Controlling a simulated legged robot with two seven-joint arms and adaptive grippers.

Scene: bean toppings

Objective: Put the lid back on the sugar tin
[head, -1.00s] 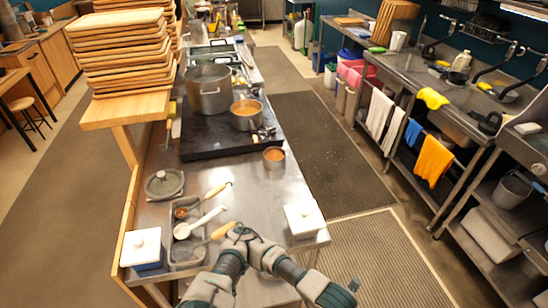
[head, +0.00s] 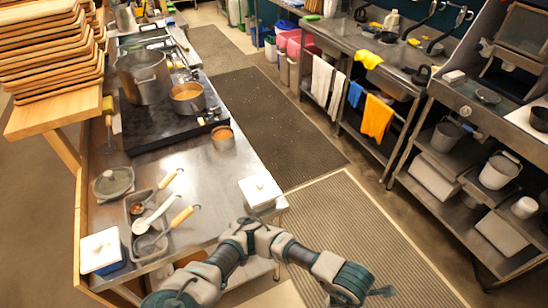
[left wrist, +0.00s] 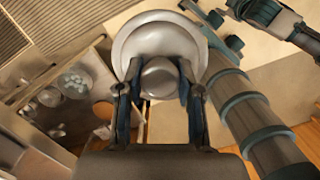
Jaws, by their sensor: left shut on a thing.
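In the left wrist view my left gripper (left wrist: 158,92) is shut around the knob of a round, pale grey lid (left wrist: 133,47). The lid's wide rim shows beyond the fingers, apart from the counter. In the head view my arm links come in at the bottom by the counter's near end, but the left fingers and held lid cannot be made out. I cannot tell which container is the sugar tin. A round patch of pale lumps (left wrist: 74,82) shows left of the lid in the left wrist view; its container is unclear. My right gripper's fingers do not show.
On the steel counter (head: 200,160) stand two white-lidded square boxes, one at left (head: 101,246) and one at right (head: 260,190). A floor mat (head: 350,235) lies right of the counter.

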